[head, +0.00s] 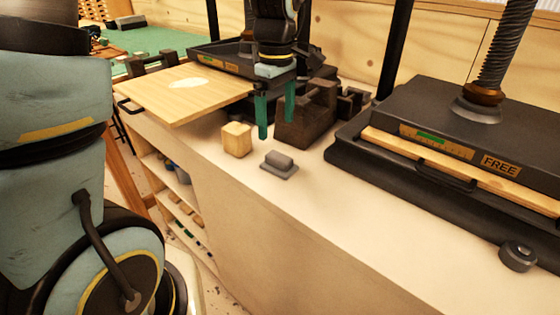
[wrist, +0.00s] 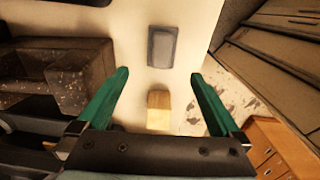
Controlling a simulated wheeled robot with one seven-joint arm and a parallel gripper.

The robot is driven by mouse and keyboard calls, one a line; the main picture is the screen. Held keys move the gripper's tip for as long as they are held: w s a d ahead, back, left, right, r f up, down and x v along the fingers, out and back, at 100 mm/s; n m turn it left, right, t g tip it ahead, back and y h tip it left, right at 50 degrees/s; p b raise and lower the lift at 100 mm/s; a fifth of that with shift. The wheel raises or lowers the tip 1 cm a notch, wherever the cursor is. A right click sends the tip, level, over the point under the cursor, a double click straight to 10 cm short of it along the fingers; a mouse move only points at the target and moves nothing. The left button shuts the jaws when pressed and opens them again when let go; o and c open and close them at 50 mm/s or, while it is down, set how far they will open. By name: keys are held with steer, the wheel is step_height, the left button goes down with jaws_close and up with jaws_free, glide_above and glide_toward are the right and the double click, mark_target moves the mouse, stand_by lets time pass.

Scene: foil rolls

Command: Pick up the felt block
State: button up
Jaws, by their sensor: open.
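A small grey block with a raised grip on a flat base (head: 279,164), which looks like the felt block, lies on the pale bench top near its front edge. In the wrist view the grey block (wrist: 162,46) shows above centre, beyond the fingertips. A pale wooden block (head: 237,139) stands just left of it; in the wrist view this wooden block (wrist: 158,105) shows low between the fingers. My gripper (head: 276,124) has green fingers, open and empty. It hangs above the bench, behind the two blocks in the head view. It also shows in the wrist view (wrist: 160,76).
A dark brown speckled block (head: 306,118) stands right of my gripper. A black press (head: 455,130) marked FREE fills the right, with a small dark knob (head: 517,256) before it. A wooden board (head: 187,94) sticks out at left.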

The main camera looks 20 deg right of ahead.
glide_above(279, 156)
steer(key=f, duration=0.4)
steer(key=shift+w+a+f+p, duration=0.15)
steer(key=shift+w+f+p, duration=0.1)
steer(key=shift+w+p, duration=0.1)
steer(key=shift+s+f+p, duration=0.2)
steer(key=shift+f+p, duration=0.2)
steer(key=shift+f, duration=1)
steer(key=shift+s+f+p, duration=0.2)
steer(key=shift+f+p, duration=0.15)
steer(key=shift+f, duration=1)
steer(key=c, duration=1.4)
step_height(279, 156, up, 10)
steer(key=shift+r+b, duration=0.1)
steer(key=shift+b, duration=0.8)
